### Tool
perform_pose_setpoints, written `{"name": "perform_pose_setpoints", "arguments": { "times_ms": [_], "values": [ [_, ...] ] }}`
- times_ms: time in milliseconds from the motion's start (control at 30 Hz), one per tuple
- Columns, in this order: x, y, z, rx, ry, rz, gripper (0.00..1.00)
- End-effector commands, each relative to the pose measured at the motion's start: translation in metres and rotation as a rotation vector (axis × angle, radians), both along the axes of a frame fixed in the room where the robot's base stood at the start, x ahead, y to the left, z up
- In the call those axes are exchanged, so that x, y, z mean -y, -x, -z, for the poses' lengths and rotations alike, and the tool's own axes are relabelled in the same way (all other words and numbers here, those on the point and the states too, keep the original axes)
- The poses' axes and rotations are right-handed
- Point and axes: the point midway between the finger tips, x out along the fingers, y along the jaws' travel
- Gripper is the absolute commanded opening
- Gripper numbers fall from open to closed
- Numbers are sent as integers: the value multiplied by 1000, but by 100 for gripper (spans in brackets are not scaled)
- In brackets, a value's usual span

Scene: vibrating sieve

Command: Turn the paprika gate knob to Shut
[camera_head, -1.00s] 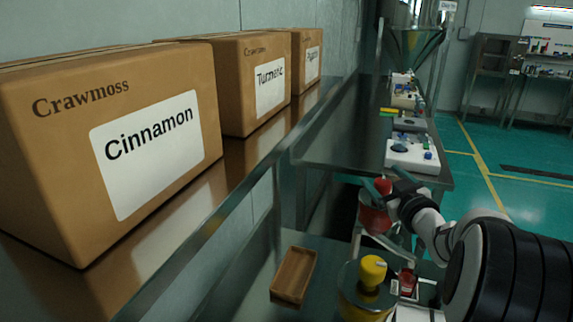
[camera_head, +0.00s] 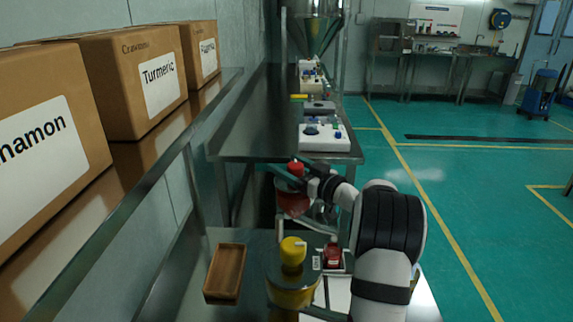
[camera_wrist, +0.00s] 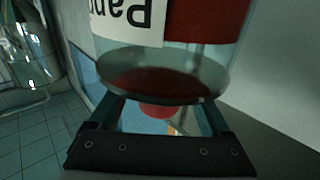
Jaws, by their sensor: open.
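The red paprika knob (camera_head: 296,168) sits on top of a clear jar with red contents (camera_head: 293,204). In the wrist view the jar (camera_wrist: 200,22) appears upside down with a label partly reading "Pap", and the knob (camera_wrist: 160,110) shows at its end, between my fingers. My gripper (camera_wrist: 160,106) is open, with one finger on each side of the knob. I cannot tell whether either finger touches it. In the head view my gripper (camera_head: 304,172) is at the knob from the right and partly hides it. No Shut mark is legible.
A yellow knob (camera_head: 293,251) on a yellow jar, a wooden tray (camera_head: 226,272) and a small red item (camera_head: 333,256) are nearer. Labelled boxes (camera_head: 125,83) line the left shelf. A steel bench (camera_head: 252,125) extends behind. Open green floor (camera_head: 470,210) lies right.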

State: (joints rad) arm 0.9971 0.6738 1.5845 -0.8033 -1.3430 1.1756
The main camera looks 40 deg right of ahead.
Motion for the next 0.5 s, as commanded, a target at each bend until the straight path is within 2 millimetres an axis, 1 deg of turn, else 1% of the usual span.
{"name": "perform_pose_setpoints", "arguments": {
  "times_ms": [100,367,500],
  "values": [
    [0,-8,0,0,0,-1,81],
    [0,-9,0,0,0,0,81],
    [0,-9,0,0,0,0,56]
  ]
}}
